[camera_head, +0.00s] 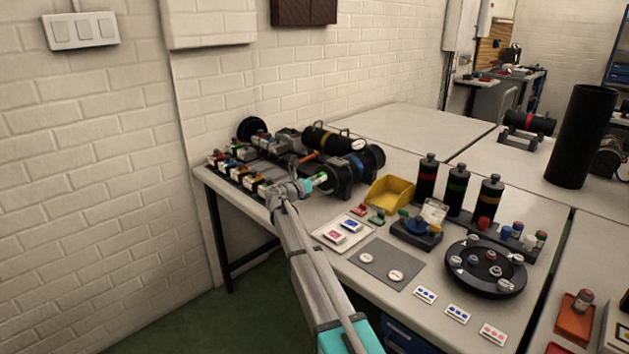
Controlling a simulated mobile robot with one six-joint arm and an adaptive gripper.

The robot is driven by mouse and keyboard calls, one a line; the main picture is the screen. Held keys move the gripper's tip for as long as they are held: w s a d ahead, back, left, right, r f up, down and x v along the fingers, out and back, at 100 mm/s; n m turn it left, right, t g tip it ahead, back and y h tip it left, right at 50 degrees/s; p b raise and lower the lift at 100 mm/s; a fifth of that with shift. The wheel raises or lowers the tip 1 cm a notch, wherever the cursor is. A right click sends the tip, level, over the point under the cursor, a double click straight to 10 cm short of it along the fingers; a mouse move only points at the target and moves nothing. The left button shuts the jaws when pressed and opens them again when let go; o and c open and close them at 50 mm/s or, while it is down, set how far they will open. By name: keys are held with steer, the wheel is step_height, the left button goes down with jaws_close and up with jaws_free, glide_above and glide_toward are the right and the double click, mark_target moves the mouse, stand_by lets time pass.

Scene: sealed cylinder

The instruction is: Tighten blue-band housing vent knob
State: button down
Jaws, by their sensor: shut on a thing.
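The blue-band housing (374,161) is a black cylinder lying on its side in a cradle at the back of the near table. Its blue band (356,166) faces up, and its left end faces my gripper. My gripper (318,179) reaches in from the front and is shut at that left end. A small green part shows at the fingertips. The vent knob is too small and too covered by the fingers to make out clearly, and its turn cannot be told.
Another black cylinder (325,139) with a gauge lies just behind. Small coloured fittings (238,152) line the left. A yellow bin (390,193), upright black bottles (457,190) and a round black tray (462,285) stand to the right. A brick wall (90,170) is left.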

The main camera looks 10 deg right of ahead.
steer(key=shift+d, duration=0.2)
steer(key=shift+c, duration=2.4)
jaws_free()
steer(key=shift+o, duration=0.4)
steer(key=shift+a, duration=0.1)
steer(key=shift+a, duration=0.1)
steer(key=v, duration=1.1)
steer(key=shift+s+a, duration=0.25)
steer(key=shift+s, duration=0.05)
steer(key=shift+r, duration=0.1)
